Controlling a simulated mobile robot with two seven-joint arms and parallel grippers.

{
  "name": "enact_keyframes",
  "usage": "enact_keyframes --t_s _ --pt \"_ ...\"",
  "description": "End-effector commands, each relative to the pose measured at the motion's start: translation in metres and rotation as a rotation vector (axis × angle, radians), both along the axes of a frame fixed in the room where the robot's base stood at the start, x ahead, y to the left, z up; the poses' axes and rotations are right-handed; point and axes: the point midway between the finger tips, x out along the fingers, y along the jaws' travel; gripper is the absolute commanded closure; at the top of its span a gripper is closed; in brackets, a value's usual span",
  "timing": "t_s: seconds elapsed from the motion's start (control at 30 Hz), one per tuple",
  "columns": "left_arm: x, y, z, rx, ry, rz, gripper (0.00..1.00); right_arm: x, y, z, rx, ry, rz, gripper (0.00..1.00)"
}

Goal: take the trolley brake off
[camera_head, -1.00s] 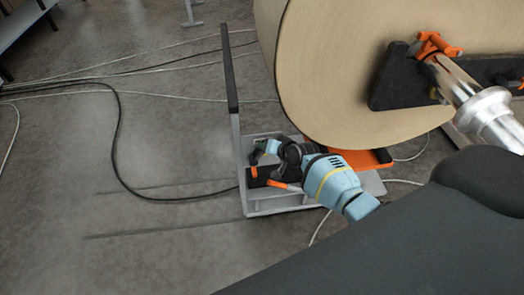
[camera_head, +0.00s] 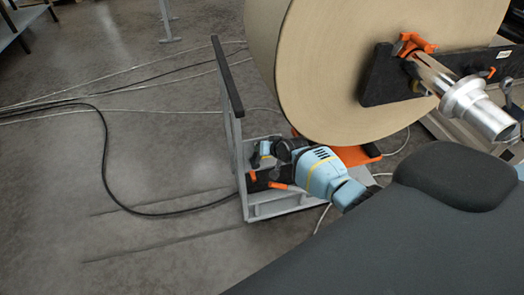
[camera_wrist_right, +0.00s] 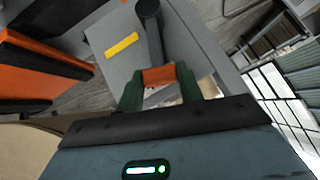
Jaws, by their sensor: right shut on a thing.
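The trolley has a grey frame with a tall upright handle topped by a black grip (camera_head: 227,75). Its low grey base (camera_head: 285,207) stands on the floor beside the paper roll. My right gripper (camera_head: 262,166), on its light blue arm, is low over the trolley base. In the right wrist view its green fingers (camera_wrist_right: 158,88) are shut on the orange part of a lever (camera_wrist_right: 158,75). A dark bar with a round end (camera_wrist_right: 148,10) runs from that orange part, over a grey plate with a yellow label (camera_wrist_right: 121,45). My left gripper is not in view.
A large kraft paper roll (camera_head: 330,75) stands just behind the trolley, with a shiny metal shaft end (camera_head: 480,105) at right. An orange plate (camera_head: 357,156) lies beneath the roll. Black and white cables (camera_head: 105,160) cross the floor at left.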

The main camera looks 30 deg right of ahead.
Motion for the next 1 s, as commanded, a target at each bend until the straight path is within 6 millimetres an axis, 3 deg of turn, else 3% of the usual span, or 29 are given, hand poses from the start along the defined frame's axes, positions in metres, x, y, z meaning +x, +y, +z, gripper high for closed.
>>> enact_keyframes --t_s 0.5,0.53,0.67,0.7,1.0 --pt "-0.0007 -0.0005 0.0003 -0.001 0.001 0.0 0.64 0.0006 -0.0016 0.0007 -0.006 0.0 0.001 1.0" --pt "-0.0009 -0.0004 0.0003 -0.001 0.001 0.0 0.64 0.0006 -0.0016 0.0007 -0.006 0.0 0.001 0.62" --pt "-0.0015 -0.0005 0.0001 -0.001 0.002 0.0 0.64 0.0005 -0.0016 0.0006 -0.006 0.0 0.001 0.45" --pt "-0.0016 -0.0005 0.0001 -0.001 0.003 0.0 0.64 0.0005 -0.0017 0.0007 -0.006 0.0 0.001 0.42" --pt "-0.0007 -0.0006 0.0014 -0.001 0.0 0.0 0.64 -0.0005 -0.0019 0.0016 -0.006 0.001 0.001 0.42"
